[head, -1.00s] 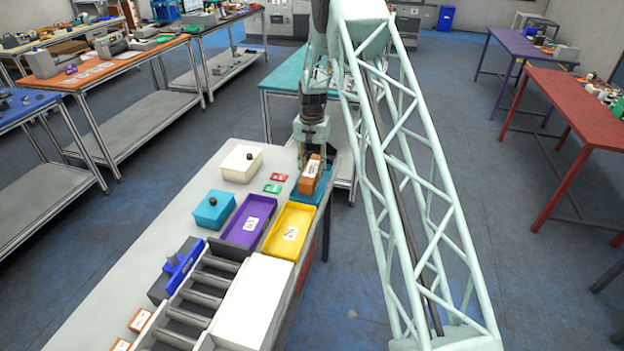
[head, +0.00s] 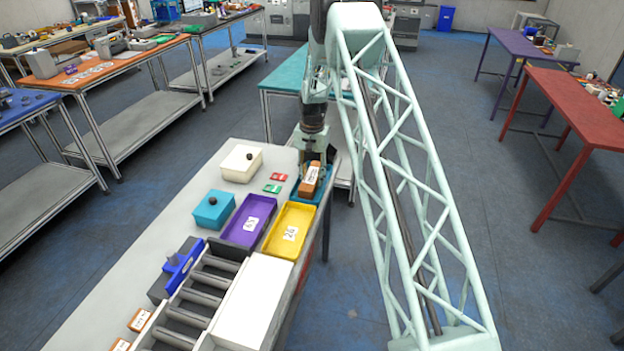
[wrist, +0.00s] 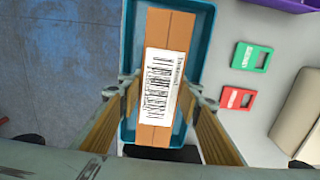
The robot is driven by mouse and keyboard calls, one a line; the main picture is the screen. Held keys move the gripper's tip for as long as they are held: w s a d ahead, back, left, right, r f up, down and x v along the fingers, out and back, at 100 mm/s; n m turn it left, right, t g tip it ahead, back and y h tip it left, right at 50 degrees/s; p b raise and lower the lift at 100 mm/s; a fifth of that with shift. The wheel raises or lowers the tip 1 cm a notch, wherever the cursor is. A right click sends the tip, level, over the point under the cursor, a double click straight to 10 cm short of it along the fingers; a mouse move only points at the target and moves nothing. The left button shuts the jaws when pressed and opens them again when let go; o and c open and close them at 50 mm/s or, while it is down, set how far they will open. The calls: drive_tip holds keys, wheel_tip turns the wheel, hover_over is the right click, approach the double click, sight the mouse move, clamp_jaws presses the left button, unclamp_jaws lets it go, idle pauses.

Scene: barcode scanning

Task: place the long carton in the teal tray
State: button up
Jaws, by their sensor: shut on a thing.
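The long carton (head: 310,179) is brown-orange with a white barcode label facing up. In the wrist view the carton (wrist: 165,60) lies lengthwise within the outline of the teal tray (wrist: 207,28). In the head view it is down at the level of the tray (head: 325,190); I cannot tell whether it touches the tray floor. My gripper (head: 312,166) is above the tray with its fingers on either side of the carton. In the wrist view my gripper (wrist: 162,90) is shut on the carton's long sides.
A yellow tray (head: 270,246) and a purple tray (head: 232,234) stand nearer on the grey bench. A green card (wrist: 250,57) and a red card (wrist: 237,98) lie beside the teal tray. A white box (head: 241,163) and a teal box (head: 212,211) stand to the left.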

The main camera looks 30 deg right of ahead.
sight(312, 175)
drive_tip(key=shift+f, duration=0.1)
drive_tip(key=o, duration=0.8)
drive_tip(key=shift+r, duration=0.2)
wheel_tip(312, 175, up, 12)
idle(0.5)
idle(0.6)
